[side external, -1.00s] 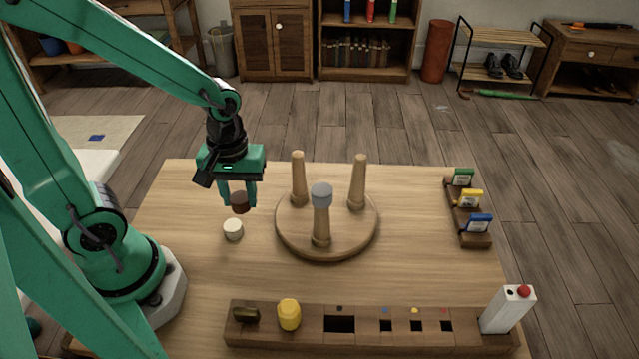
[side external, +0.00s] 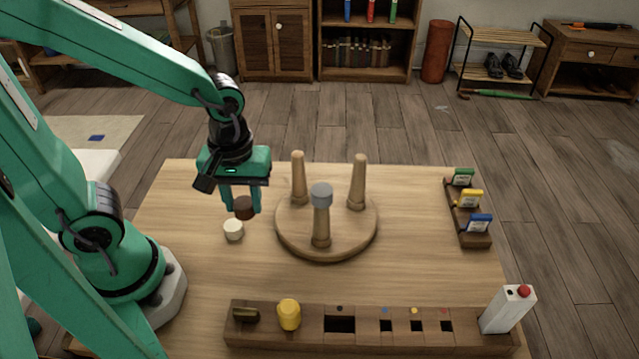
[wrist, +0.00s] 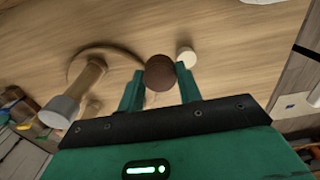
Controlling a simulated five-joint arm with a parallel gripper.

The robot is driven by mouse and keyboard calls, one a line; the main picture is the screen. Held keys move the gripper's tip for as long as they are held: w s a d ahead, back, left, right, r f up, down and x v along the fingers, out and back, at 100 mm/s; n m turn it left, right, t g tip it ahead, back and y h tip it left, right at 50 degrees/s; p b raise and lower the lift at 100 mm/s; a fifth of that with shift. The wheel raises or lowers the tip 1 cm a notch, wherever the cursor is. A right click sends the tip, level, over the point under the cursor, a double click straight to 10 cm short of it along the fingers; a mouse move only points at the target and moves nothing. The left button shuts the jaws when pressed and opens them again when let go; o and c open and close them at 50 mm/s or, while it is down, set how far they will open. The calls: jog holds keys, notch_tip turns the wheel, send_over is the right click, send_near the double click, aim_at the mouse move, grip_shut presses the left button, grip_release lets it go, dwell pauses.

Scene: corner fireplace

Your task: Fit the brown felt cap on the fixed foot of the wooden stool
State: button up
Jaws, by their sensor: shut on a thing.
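The brown felt cap (side external: 244,208) is held between the fingers of my gripper (side external: 241,207), above the table left of the stool. It also shows between the fingertips in the wrist view (wrist: 160,73). The wooden stool (side external: 290,241) lies upside down on the table with its legs pointing up. The front leg carries a grey cap (side external: 321,190). The back left leg (side external: 298,178) and back right leg (side external: 358,182) have bare tops. Which foot is the fixed one I cannot tell.
A white cap (side external: 233,230) sits on the table just below my gripper. A wooden block with slots, a yellow knob (side external: 289,314) and a white box with a red button (side external: 508,309) lies along the front. A rack of coloured cards (side external: 469,199) stands at the right.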

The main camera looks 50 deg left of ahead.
notch_tip(320, 180, up, 17)
jog(key=m, duration=0.1)
send_over(361, 157)
jog(key=shift+f, duration=2.55)
jog(key=shift+f, duration=0.1)
jog(key=shift+f, duration=3.05)
jog(key=shift+f, duration=1)
